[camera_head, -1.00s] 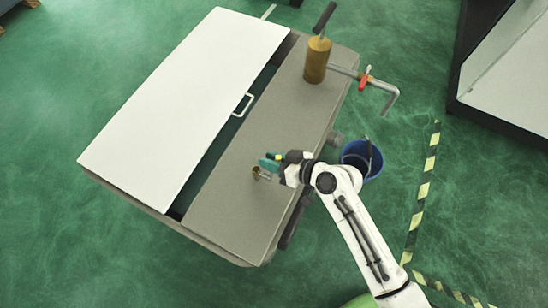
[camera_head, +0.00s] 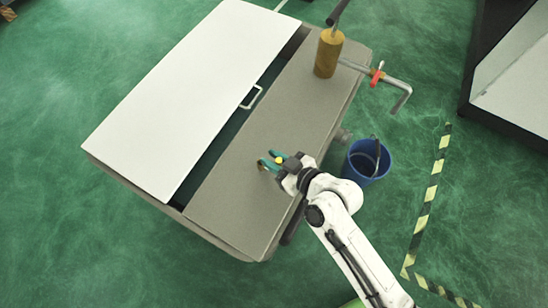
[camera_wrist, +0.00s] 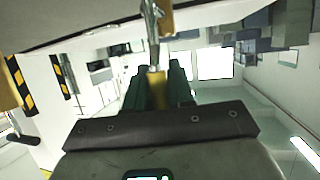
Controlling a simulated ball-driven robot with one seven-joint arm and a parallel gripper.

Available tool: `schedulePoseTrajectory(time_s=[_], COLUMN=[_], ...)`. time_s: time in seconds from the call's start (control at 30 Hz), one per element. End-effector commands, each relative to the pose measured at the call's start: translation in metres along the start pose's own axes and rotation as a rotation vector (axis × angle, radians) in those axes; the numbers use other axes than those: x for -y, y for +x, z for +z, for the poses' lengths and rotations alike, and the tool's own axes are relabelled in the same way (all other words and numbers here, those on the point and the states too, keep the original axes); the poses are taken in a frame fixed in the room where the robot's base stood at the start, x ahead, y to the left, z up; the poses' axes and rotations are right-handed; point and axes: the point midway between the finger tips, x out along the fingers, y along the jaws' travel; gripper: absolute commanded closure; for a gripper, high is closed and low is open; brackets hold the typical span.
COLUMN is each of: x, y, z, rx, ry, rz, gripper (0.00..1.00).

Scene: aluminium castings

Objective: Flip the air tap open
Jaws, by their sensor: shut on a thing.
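The air tap is a small brass piece on the grey table top; in the head view only a bit of it (camera_head: 262,170) shows beside my fingertips. My gripper (camera_head: 269,164), with teal fingers, is low over the near part of the table. In the wrist view, which looks upside down, the tap's brass body and steel lever (camera_wrist: 152,30) are at the top centre. The dark green fingers of my gripper (camera_wrist: 160,82) are closed around a brass-yellow part in line with the lever. Where exactly they touch is hard to see.
A brass cylinder (camera_head: 328,55) with a black handle stands at the table's far end, with a bent pipe and red lever (camera_head: 376,77). A white panel (camera_head: 190,95) with a handle covers the left side. A blue bucket (camera_head: 364,163) stands right of the table.

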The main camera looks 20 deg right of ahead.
Motion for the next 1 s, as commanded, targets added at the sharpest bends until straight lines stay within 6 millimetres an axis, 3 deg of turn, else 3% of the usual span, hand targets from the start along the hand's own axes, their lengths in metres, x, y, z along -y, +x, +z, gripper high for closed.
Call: schedulePoseTrajectory(time_s=[0.17, 0.2, 0.4, 0.73, 1.0], x=[0.002, 0.002, 0.001, 0.001, 0.002], y=[0.0, 0.0, 0.0, -0.006, -0.052], z=[0.003, 0.003, 0.002, 0.002, 0.003], rx=[0.006, 0.007, 0.005, 0.003, 0.005], ry=[-0.003, -0.003, -0.002, 0.0, -0.001], rz=[-0.004, -0.004, -0.003, -0.002, -0.003], gripper=[1.0, 0.74, 0.57, 0.57, 0.57])
